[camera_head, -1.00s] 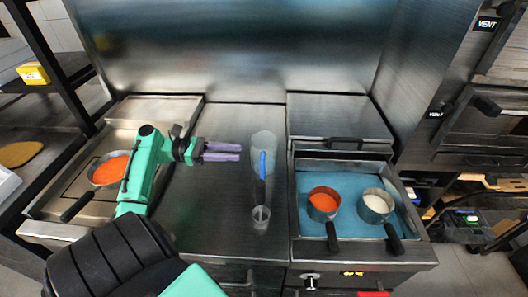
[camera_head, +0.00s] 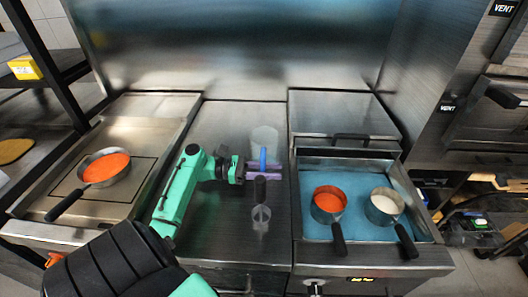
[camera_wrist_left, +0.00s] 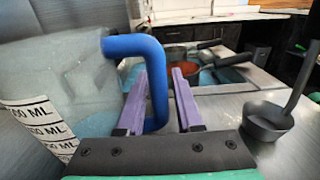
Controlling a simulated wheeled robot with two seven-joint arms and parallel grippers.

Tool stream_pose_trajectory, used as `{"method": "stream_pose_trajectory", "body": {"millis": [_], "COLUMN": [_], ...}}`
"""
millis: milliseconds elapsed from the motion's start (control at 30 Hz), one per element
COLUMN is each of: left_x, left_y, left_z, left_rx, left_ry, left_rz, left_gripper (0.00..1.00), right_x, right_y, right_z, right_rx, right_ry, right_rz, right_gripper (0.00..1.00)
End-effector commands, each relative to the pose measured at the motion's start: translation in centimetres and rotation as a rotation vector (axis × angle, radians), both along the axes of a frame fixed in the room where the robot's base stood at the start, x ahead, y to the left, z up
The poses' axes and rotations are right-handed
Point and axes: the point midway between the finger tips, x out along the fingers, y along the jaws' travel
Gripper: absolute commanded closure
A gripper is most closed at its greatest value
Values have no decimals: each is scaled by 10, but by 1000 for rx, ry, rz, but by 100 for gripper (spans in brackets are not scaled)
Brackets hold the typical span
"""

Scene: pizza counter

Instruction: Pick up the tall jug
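The tall jug (camera_head: 264,138) is clear, with a blue handle (camera_head: 263,158), and stands on the middle steel counter. In the left wrist view the jug (camera_wrist_left: 60,75) fills the left side, with printed ML marks. My left gripper (camera_head: 264,172) is at the handle. In the left wrist view the purple fingers (camera_wrist_left: 160,102) are apart, with the upright part of the blue handle (camera_wrist_left: 157,85) between them. A gap shows on the right of the handle, so the fingers are not closed on it. My right gripper is not in view.
A small scoop (camera_head: 261,216) with a dark upright handle stands just in front of the jug. Pans of red sauce (camera_head: 328,203) and white contents (camera_head: 386,205) sit in the blue-lined well on the right. Another red sauce pan (camera_head: 106,167) is on the left.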

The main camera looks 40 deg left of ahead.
Motion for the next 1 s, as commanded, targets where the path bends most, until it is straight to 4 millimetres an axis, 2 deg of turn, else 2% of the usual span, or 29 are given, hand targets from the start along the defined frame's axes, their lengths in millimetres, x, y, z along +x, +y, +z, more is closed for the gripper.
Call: {"method": "stream_pose_trajectory", "body": {"millis": [233, 300, 333, 1000], "left_x": [3, 3, 3, 3], "left_y": [-5, -5, -5, -4], "left_z": [-1, -1, -1, -1], "left_rx": [0, 0, 0, 0], "left_ry": [0, 0, 0, 0], "left_rz": [-1, -1, -1, 0], "left_gripper": [65, 92, 100, 100], "right_x": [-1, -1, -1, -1], "right_y": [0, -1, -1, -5], "right_z": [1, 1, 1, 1], "right_rx": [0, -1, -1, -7], "right_ry": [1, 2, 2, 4], "right_rz": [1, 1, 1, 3], "right_gripper": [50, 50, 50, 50]}}
